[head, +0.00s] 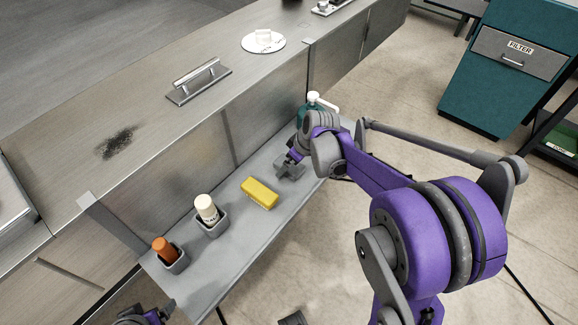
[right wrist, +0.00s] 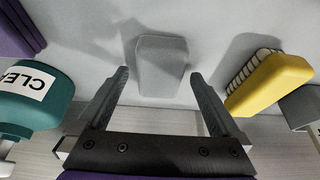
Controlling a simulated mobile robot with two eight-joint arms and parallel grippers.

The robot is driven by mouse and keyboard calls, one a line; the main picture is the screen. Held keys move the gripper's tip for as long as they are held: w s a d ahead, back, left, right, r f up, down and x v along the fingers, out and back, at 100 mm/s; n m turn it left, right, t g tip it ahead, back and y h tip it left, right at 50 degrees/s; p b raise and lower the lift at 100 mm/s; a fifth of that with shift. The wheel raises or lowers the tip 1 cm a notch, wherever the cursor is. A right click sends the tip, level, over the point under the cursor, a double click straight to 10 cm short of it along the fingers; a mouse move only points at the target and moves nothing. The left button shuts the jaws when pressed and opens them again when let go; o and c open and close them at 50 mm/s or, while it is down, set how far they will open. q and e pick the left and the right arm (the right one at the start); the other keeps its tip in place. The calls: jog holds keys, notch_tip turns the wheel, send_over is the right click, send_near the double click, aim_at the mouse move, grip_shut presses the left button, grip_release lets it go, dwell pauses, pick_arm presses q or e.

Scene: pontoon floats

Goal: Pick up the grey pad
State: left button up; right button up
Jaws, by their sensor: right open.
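The grey pad (right wrist: 162,65) is a light grey block with sloped sides, lying on the grey shelf (head: 228,245). In the right wrist view it sits ahead of and between the fingertips of my right gripper (right wrist: 160,75), which is open and empty, with a gap on each side. In the head view my right gripper (head: 290,164) is low over the far part of the shelf and makes the pad hard to pick out. My left gripper (head: 160,313) shows only in part at the bottom left edge; its jaws are not clear.
A yellow brush (head: 260,193) lies beside the pad; a teal bottle (right wrist: 35,98) stands on its other side. Nearer on the shelf are a white-topped bottle (head: 207,208) and an orange one (head: 163,248) in holders. The steel counter (head: 160,115) rises behind the shelf.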

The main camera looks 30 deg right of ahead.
jog(key=shift+f, duration=0.2)
jog(key=shift+c, duration=0.3)
jog(key=c, duration=1.3)
jog(key=shift+r, duration=0.35)
notch_tip(320, 180, up, 10)
jog(key=shift+f+p, duration=0.1)
jog(key=shift+p, duration=0.55)
jog(key=o, duration=0.8)
jog(key=c, duration=0.7)
jog(key=shift+o, duration=0.2)
